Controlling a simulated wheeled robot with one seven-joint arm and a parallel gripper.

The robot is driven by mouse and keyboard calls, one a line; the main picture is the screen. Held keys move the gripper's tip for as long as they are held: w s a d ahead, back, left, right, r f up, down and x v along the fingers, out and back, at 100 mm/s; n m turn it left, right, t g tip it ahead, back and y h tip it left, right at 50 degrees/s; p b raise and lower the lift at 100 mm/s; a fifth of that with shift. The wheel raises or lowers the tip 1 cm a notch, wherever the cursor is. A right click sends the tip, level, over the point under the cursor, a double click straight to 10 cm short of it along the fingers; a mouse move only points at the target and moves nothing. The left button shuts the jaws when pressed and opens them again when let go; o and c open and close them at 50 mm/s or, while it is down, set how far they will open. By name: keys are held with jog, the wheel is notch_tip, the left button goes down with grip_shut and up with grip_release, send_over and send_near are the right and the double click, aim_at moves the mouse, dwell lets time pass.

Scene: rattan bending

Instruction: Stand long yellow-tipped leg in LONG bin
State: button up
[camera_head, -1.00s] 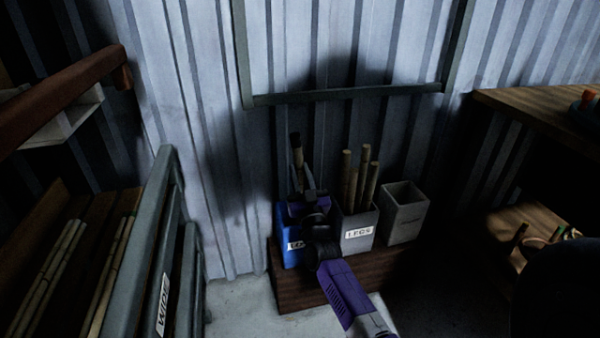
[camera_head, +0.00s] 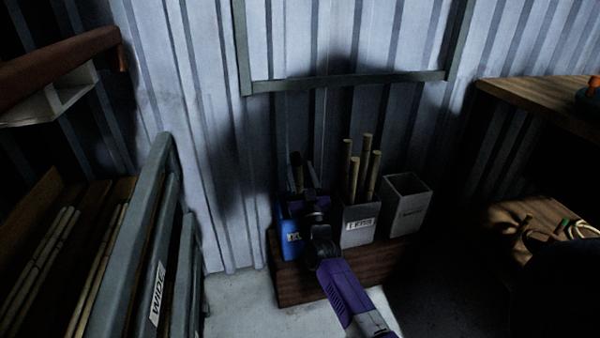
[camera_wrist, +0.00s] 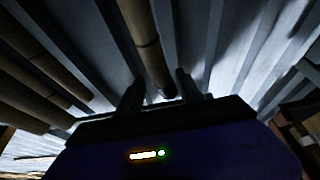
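A leg with a dark top end (camera_head: 297,172) stands nearly upright at the blue bin (camera_head: 289,238), whose label is partly hidden by my gripper. Its lower part is hidden, and no yellow tip shows. My gripper (camera_head: 304,178) is over the blue bin, its fingers spread with the leg by them. In the wrist view a pole (camera_wrist: 145,40) runs down between the two spread fingers (camera_wrist: 158,92), with gaps visible; contact cannot be made out. I cannot read LONG on the blue bin's label.
A grey bin labelled LEGS (camera_head: 358,224) holds several poles, right beside the blue bin. An empty grey bin (camera_head: 405,208) stands further right. All are on a dark wooden block (camera_head: 300,292) against the corrugated wall. A rack marked WIDE (camera_head: 157,292) is left; a wooden bench (camera_head: 540,105) is right.

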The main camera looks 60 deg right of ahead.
dwell(0.3)
jog(key=p+v, duration=0.1)
jog(key=v, duration=0.6)
jog(key=shift+s+a+f+p, duration=0.2)
jog(key=shift+s+a+p, duration=0.05)
jog(key=shift+p, duration=0.05)
dwell(0.7)
